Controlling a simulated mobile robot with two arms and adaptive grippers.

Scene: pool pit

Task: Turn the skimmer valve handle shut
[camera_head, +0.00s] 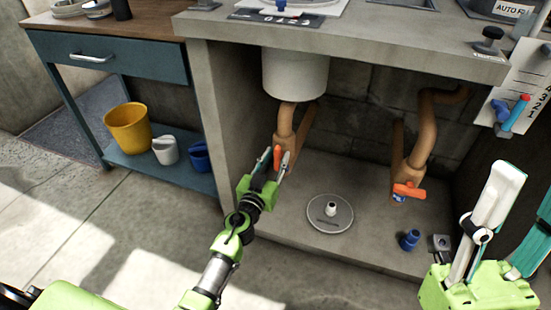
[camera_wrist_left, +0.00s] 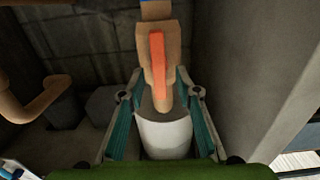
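Two orange valve handles sit on brown pipes under the counter. The left handle (camera_head: 277,157) is on the pipe (camera_head: 286,120) below a white cylinder (camera_head: 295,74); it points roughly up and down along the pipe. The right handle (camera_head: 409,190) lies crosswise on its pipe, with a blue tag below. My left gripper (camera_head: 274,160) is at the left handle. In the left wrist view, its fingers (camera_wrist_left: 159,80) are spread on both sides of the pipe and handle (camera_wrist_left: 158,62), with gaps visible; contact is unclear. My right gripper (camera_head: 528,185) is open and empty at lower right.
A round lid (camera_head: 330,212) and a blue fitting (camera_head: 410,240) lie on the alcove floor. The counter edge (camera_head: 350,48) overhangs the pipes. A concrete side wall (camera_head: 222,110) stands left of the left pipe. A yellow bucket (camera_head: 128,128) is on the cart shelf.

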